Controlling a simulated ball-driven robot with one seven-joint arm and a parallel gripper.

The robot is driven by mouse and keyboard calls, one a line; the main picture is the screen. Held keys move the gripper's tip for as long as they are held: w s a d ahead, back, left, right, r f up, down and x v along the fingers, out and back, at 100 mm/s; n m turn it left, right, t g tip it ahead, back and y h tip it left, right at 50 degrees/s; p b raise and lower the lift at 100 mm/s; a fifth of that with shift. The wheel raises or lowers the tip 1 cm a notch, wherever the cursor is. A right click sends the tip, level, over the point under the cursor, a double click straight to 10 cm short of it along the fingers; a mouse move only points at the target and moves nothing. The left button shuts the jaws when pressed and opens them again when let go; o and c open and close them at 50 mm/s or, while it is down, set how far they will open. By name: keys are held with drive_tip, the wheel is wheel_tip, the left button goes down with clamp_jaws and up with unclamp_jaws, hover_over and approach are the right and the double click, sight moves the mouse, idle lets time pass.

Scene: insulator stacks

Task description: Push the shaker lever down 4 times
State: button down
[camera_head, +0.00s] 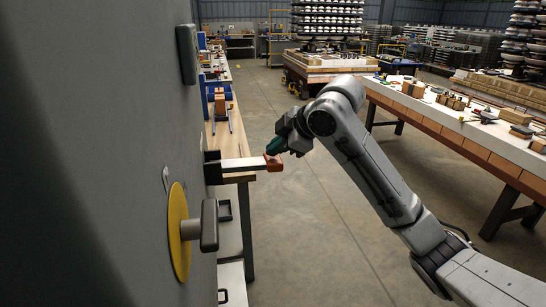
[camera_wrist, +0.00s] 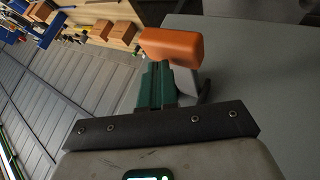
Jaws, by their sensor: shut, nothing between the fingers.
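The shaker lever (camera_head: 240,164) is a pale bar with an orange end, sticking out to the right from a dark bracket on the grey cabinet wall. It looks roughly level. My gripper (camera_head: 272,147) has teal fingers and sits at the orange end, at its upper edge. In the wrist view the orange end (camera_wrist: 172,44) shows just beyond the fingertips of my gripper (camera_wrist: 157,72). The fingers are shut with nothing between them. I cannot tell whether they touch the lever.
The grey cabinet wall (camera_head: 110,140) fills the left side. A yellow disc (camera_head: 178,250) with a grey handle (camera_head: 208,226) is on it, nearer than the lever. A workbench (camera_head: 235,140) stands behind the lever. A long table (camera_head: 470,125) stands at right. Open floor lies between.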

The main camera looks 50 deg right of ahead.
sight(280, 161)
drive_tip(key=shift+f+b, duration=1.45)
drive_tip(key=shift+f, duration=0.85)
idle(1.8)
drive_tip(key=shift+r, duration=0.1)
idle(0.5)
drive_tip(key=shift+a+r+p, duration=0.15)
drive_tip(key=shift+r+p, duration=2.45)
drive_tip(key=shift+r, duration=0.45)
drive_tip(key=shift+r+p, duration=2.1)
drive_tip(key=shift+r, duration=0.4)
